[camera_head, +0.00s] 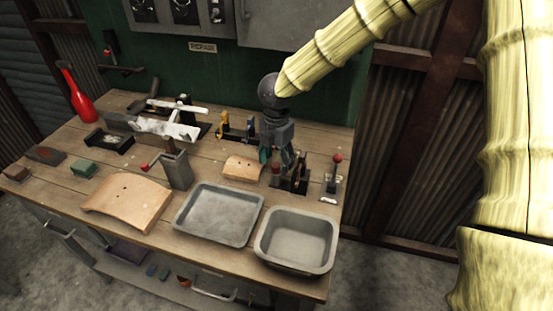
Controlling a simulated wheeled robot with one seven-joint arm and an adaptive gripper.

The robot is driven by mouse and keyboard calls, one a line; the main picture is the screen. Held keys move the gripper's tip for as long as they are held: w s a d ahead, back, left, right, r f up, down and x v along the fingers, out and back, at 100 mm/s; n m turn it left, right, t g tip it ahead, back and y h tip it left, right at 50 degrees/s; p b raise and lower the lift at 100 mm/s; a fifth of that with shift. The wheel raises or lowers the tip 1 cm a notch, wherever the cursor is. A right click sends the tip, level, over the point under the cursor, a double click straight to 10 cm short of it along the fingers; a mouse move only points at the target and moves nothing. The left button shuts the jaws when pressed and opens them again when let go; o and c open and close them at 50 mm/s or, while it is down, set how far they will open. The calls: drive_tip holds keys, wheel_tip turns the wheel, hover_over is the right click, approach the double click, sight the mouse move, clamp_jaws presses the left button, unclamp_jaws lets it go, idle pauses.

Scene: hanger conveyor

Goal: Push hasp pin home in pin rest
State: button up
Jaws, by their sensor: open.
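My gripper (277,160) hangs from the pale yellow arm over the right part of the bench, pointing down with its fingers apart. A small red knob (276,169) shows between or just in front of the fingers; it may be the head of the hasp pin. A dark upright block or fixture (294,184) stands just right of the fingertips and may be the pin rest. The gripper partly hides this area, so I cannot tell whether the fingers touch the knob or how deep any pin sits.
A red-knobbed lever stand (332,183) is close on the right. A small curved wooden piece (243,168) lies left of the gripper. A shallow grey tray (219,241) and a deeper grey tray (296,266) sit in front. A metal box (178,170) stands farther left.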

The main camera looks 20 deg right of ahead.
drive_tip(key=shift+r, duration=0.1)
wheel_tip(320, 180, up, 12)
idle(0.7)
